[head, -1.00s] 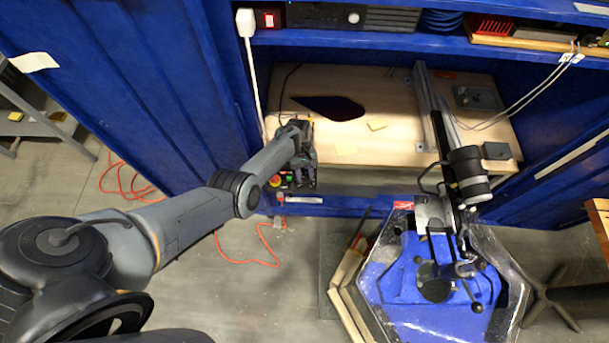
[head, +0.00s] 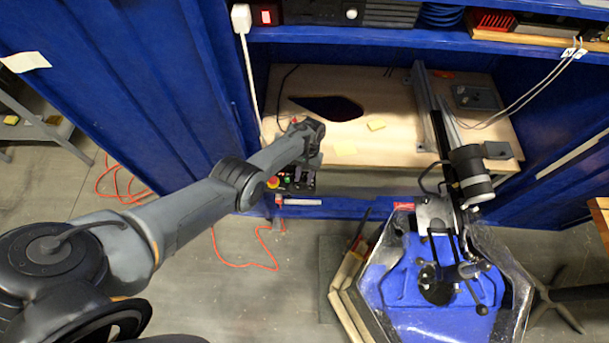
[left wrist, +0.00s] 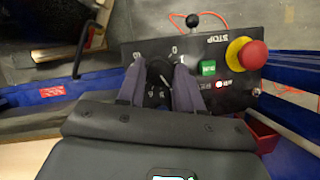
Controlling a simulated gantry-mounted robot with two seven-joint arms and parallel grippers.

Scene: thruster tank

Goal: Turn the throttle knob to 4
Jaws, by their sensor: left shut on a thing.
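The throttle knob (left wrist: 158,84) is a black knob on the dark control panel (left wrist: 128,60), seen upside down in the left wrist view. Printed numbers ring it, with a 0 and a 1 readable. My left gripper (left wrist: 160,72) is shut on the knob, one finger on each side. The knob's exact pointer setting is too small and covered to read. In the head view my left gripper (head: 300,176) is at the control panel (head: 283,184) on the bench's front edge, where my arm hides the knob. My right gripper is not in view.
A red and yellow stop button (left wrist: 246,54) and a green button (left wrist: 208,67) sit beside the knob. A small black-topped lever (left wrist: 193,20) stands at the panel's edge. The blue tank (head: 440,280) stands on the floor at right. The wooden bench top (head: 390,145) is mostly clear.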

